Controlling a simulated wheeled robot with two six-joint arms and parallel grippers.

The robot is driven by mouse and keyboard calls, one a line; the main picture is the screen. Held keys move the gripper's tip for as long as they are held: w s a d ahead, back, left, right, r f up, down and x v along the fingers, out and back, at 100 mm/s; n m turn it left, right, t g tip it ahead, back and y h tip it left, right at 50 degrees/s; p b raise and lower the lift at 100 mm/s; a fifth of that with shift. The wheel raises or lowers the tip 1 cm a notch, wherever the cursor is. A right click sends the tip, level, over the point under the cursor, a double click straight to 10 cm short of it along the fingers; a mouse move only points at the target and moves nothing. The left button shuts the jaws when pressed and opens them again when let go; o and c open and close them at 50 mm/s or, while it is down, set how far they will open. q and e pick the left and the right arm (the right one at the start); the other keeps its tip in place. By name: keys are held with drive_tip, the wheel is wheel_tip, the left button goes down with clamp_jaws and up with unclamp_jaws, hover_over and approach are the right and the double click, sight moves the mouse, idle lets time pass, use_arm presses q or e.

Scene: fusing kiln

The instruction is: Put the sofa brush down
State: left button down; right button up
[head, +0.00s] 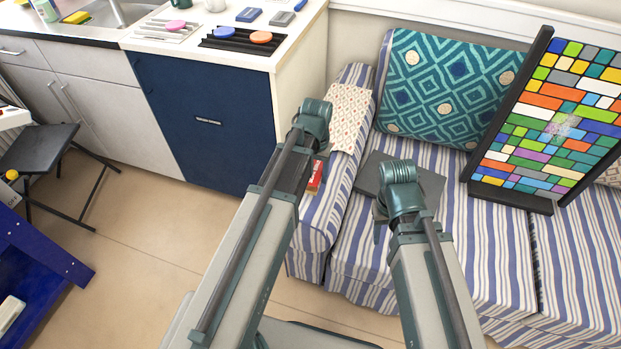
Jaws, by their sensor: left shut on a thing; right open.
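My two arms rise from the bottom of the head view, and their bent joints hide what lies beyond them. The fingers of my left and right grippers do not show. I cannot make out the sofa brush for sure. A small red thing with a pale patch (316,177) shows at the edge of my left arm, by the sofa's left armrest. I cannot tell whether it is held or lying there. The striped blue and white sofa (465,225) fills the right side. A dark flat panel (431,184) lies on its seat, partly behind my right arm.
A teal patterned cushion (450,90) leans on the sofa back. A colourful mosaic panel (555,120) stands in a black frame on the seat. A patterned cloth (348,115) covers the armrest. A counter (285,50) with glass pieces, a folding stool (40,147) and open floor are left.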

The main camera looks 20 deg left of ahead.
use_arm(q)
drive_tip(key=shift+f, duration=0.15)
wheel_tip(320, 180, down, 3)
drive_tip(key=b, duration=0.3)
drive_tip(key=shift+f, duration=0.1)
drive_tip(key=shift+f+b, duration=0.1)
drive_tip(key=shift+b, duration=0.25)
drive_tip(key=shift+f, duration=0.15)
drive_tip(key=shift+c, duration=1.1)
unclamp_jaws()
